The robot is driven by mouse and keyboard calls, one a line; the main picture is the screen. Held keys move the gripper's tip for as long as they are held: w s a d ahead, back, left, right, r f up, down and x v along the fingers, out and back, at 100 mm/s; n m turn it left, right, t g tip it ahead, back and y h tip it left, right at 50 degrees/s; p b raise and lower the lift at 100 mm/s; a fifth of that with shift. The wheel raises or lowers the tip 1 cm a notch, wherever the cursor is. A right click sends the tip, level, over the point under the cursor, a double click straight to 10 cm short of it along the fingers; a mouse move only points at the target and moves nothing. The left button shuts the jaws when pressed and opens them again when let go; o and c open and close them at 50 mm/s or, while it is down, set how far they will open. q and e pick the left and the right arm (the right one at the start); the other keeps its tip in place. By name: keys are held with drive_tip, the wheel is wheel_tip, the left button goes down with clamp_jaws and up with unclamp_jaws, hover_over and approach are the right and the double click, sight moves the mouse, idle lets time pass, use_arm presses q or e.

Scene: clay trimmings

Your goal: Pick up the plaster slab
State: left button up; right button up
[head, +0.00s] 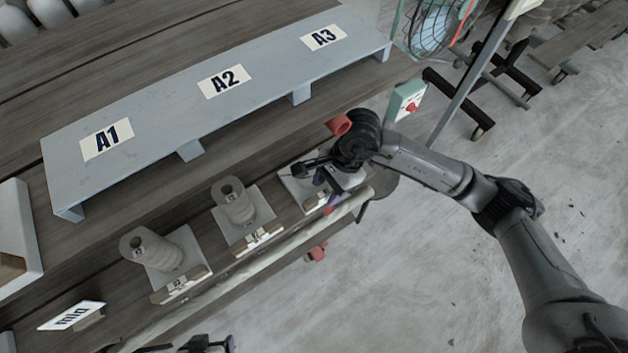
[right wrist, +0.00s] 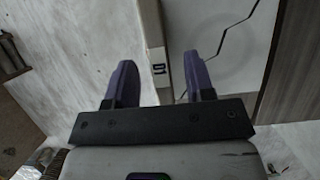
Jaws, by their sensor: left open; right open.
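The third pale plaster slab (head: 295,190) lies at the right end of the front row, partly hidden by my right gripper (head: 322,180). In the right wrist view this slab (right wrist: 235,75) is flat, with a dark crack-like line across it. A pale strip with a small label (right wrist: 158,69) runs along its edge. My right gripper (right wrist: 160,85) is open and empty; one finger overlaps the slab in the picture, the other the floor, with the strip between them. Contact cannot be told. My left gripper (head: 207,343) is open at the bottom edge, mostly cut off.
Two more slabs, left (head: 192,262) and middle (head: 262,212), each bear a grey clay cylinder. A grey raised shelf (head: 160,105) marked A1, A2, A3 stands behind. A pale rail (head: 240,275) runs along the front. A green box with a red knob (head: 405,100) stands right.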

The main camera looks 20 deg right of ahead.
drive_tip(key=shift+f+b, duration=0.2)
drive_tip(key=shift+b, duration=0.15)
drive_tip(key=shift+c, duration=0.5)
clamp_jaws()
idle(0.3)
